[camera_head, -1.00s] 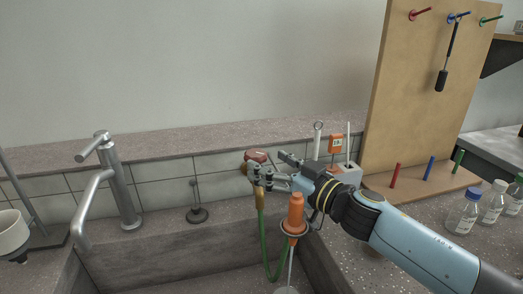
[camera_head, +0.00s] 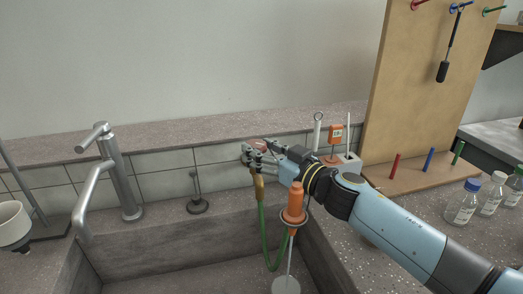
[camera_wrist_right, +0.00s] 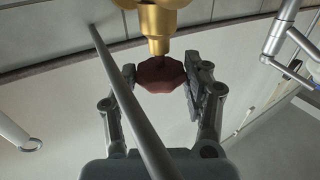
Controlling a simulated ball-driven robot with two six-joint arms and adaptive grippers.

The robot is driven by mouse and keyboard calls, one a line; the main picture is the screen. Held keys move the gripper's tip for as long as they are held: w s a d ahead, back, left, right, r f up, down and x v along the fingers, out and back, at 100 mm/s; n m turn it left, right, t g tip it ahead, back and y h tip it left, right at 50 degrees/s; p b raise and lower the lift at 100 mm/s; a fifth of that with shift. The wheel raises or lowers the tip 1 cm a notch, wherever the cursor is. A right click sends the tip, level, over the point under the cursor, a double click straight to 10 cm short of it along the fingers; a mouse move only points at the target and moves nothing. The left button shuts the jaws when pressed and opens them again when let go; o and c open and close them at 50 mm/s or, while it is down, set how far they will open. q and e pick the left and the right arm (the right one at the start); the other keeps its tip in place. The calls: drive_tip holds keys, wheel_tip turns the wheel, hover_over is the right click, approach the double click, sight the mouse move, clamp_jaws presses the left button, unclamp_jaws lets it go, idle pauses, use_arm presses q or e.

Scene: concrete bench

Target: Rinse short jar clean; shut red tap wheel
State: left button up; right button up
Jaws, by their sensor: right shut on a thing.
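The red tap wheel (camera_head: 262,145) sits on the brass tap at the back wall of the sink, largely covered by my right gripper in the head view. In the right wrist view the faceted red wheel (camera_wrist_right: 162,75) lies between both fingers, below the brass fitting. My right gripper (camera_head: 258,154) is shut on the wheel; it also shows in the right wrist view (camera_wrist_right: 163,82). A green hose (camera_head: 265,236) hangs from the brass nozzle (camera_head: 258,187) into the sink. I cannot make out a short jar for certain. My left gripper is out of view.
A grey swivel tap (camera_head: 117,175) stands left, by a white cup-like vessel (camera_head: 12,222). An orange-handled tool (camera_head: 295,203) with a pale disc (camera_head: 286,285) is beside the hose. Capped bottles (camera_head: 463,203) and a pegboard (camera_head: 425,100) stand right. The sink's left part is clear.

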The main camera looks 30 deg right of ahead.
drive_tip(key=shift+w+d+r+n+g+y+p, duration=0.15)
drive_tip(key=shift+n+g+y+p, duration=0.2)
drive_tip(key=shift+n+y+p, duration=0.45)
drive_tip(key=shift+s+d+f+n+g+y+p, duration=0.15)
drive_tip(key=shift+n+g+y+p, duration=0.3)
drive_tip(key=shift+y, duration=0.65)
drive_tip(key=shift+w+n+g+y, duration=0.2)
drive_tip(key=shift+n+g+y, duration=0.2)
drive_tip(key=shift+n+y, duration=0.45)
drive_tip(key=shift+d+n+g+y+b, duration=0.15)
drive_tip(key=shift+n+g+y+b, duration=0.3)
drive_tip(key=shift+n+g+y, duration=0.55)
drive_tip(key=shift+f+y, duration=0.1)
drive_tip(key=shift+y, duration=0.25)
drive_tip(key=o, duration=1.2)
drive_tip(key=shift+c, duration=0.2)
drive_tip(key=shift+s+d, duration=0.15)
drive_tip(key=v, duration=1.1)
drive_tip(key=shift+s+d, duration=0.15)
drive_tip(key=shift+s, duration=0.05)
